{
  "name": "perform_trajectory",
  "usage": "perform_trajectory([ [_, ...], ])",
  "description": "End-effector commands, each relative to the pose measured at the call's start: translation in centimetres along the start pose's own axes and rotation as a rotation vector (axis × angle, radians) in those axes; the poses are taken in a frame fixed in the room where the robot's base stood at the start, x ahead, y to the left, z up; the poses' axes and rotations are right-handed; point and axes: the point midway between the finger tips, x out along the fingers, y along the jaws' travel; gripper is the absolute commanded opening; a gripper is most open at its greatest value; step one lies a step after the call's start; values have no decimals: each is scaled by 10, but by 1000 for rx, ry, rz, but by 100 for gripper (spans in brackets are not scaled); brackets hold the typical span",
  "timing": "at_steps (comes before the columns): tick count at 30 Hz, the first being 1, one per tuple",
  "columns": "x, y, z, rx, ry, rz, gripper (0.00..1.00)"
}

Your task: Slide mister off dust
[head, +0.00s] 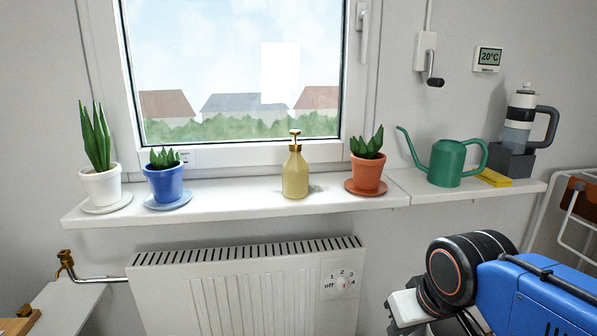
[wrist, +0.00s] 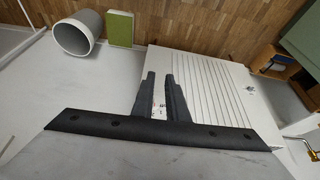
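The mister (head: 295,176) is a yellowish bottle with a gold pump top. It stands upright on the white windowsill (head: 235,198), between the blue pot and the terracotta pot. A faint grey smudge of dust (head: 317,188) shows on the sill by the mister's right side; whether it reaches under the bottle is hidden. My gripper (wrist: 160,78) shows in the wrist view with its two dark fingers apart and nothing between them, the radiator visible behind. In the head view my arm is at the lower right, below the sill and well away from the mister.
A blue pot (head: 165,184) and a white pot (head: 101,187) stand left of the mister. A terracotta pot (head: 367,173) stands close on its right, then a green watering can (head: 446,165) and a yellow sponge (head: 494,178). The radiator (head: 245,290) is below the sill.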

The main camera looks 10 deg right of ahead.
Motion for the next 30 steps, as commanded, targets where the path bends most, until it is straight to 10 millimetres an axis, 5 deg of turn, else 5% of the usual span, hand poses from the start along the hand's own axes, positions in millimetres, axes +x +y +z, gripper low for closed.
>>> perform_trajectory([
  [5, -17, -2, -28, 93, -24, -2, 0],
  [18, -94, -17, -171, 652, -162, 43, 0],
  [30, -136, -38, -295, 1166, -266, 165, 0],
])
